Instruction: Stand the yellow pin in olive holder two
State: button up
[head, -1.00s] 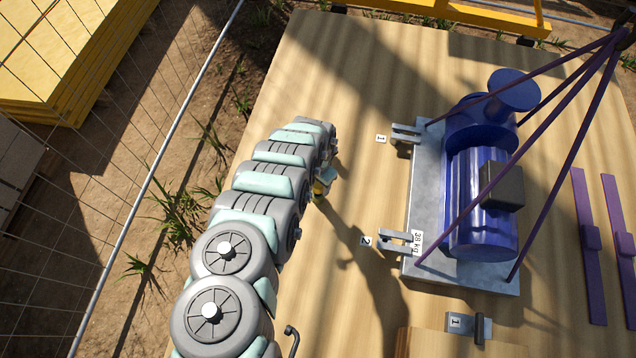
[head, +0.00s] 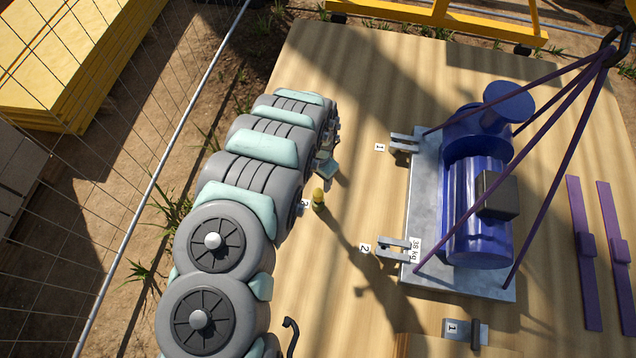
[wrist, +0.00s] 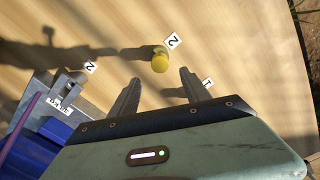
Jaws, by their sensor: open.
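The yellow pin (head: 318,193) stands upright on the wooden deck, its base in a small olive holder (head: 318,205). In the wrist view the yellow pin (wrist: 160,63) hides most of the olive holder (wrist: 160,49), and a label 2 (wrist: 172,40) lies beside it. My gripper (wrist: 160,76) is open, with the pin beyond and between its fingertips, not touching them as far as I can tell. In the head view my gripper (head: 328,166) is just behind the pin, its fingers mostly hidden.
A blue pump (head: 480,195) sits on a grey baseplate (head: 425,190) to the right, under purple sling legs. Grey brackets labelled 1 (head: 404,143) and 2 (head: 393,248) stick out from its left side. Purple bars (head: 585,250) lie far right. Deck between pin and brackets is clear.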

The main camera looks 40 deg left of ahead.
notch_tip(320, 180, up, 2)
jog(key=shift+r, duration=0.25)
